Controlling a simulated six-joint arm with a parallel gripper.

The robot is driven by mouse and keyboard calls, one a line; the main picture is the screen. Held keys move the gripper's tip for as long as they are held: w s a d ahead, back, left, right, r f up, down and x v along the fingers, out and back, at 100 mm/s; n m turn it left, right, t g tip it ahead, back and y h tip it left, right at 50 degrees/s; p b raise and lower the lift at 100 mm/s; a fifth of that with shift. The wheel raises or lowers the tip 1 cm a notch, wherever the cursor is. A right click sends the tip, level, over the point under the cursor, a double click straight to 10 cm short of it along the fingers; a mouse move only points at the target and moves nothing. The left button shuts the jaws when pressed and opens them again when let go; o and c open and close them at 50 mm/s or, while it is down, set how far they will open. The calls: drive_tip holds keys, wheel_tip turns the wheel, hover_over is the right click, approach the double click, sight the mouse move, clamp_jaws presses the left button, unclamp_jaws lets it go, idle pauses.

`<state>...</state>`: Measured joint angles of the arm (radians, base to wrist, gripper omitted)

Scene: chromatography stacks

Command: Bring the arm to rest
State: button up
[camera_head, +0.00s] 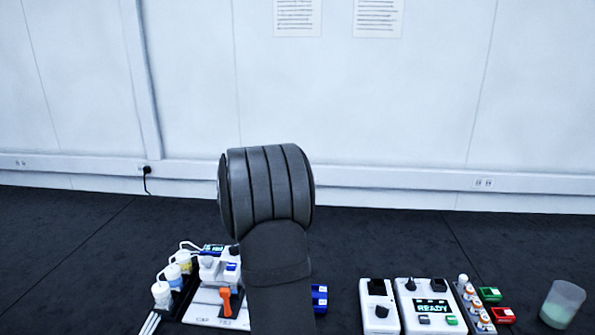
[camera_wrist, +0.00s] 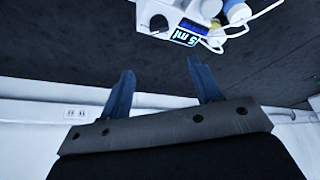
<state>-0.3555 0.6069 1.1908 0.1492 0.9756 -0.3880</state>
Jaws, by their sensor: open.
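My gripper (camera_wrist: 158,88) shows in the wrist view with its two blue fingers apart and nothing between them. Beyond the fingers in that view are the dark bench top and the pale wall. In the head view my arm rises in the middle of the picture, and its dark rounded link hides part of the bench. My gripper cannot be made out in the head view.
Behind my arm at left stands a white device (camera_head: 207,312) with an orange lever (camera_head: 226,301) and several bottles (camera_head: 161,294). At right are a device reading READY (camera_head: 431,307), a vial rack (camera_head: 474,310) and a beaker (camera_head: 562,303). The far bench is clear.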

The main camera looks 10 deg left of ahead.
drive_tip(key=x, duration=1.5)
drive_tip(key=shift+w+f, duration=0.15)
